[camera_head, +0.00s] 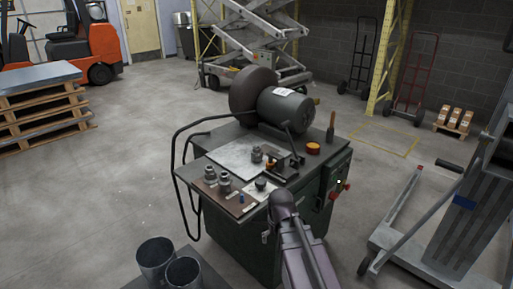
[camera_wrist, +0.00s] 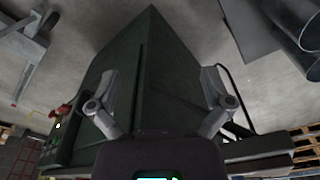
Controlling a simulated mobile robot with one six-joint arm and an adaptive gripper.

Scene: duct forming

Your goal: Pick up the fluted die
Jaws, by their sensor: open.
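Several small dies stand on the top of a dark green machine in the head view. Two grey stepped ones, a left one (camera_head: 210,173) and a right one (camera_head: 224,181), stand on a brown board (camera_head: 232,203). A dark knob-like piece (camera_head: 261,184) stands on a pale plate to their right. They are too small to tell which is fluted. My gripper (camera_wrist: 158,88) is open and empty in the wrist view, facing the green cabinet (camera_wrist: 150,60) of the machine. No die shows between its fingers. In the head view my arm hides the gripper.
The machine carries a grey motor (camera_head: 286,108), a pale metal plate (camera_head: 238,156), a clamp-like fixture (camera_head: 286,166) and an orange round piece (camera_head: 313,148). Two open dark cylinders (camera_head: 155,259) stand at front left. A grey lift cart (camera_head: 470,215) stands at right.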

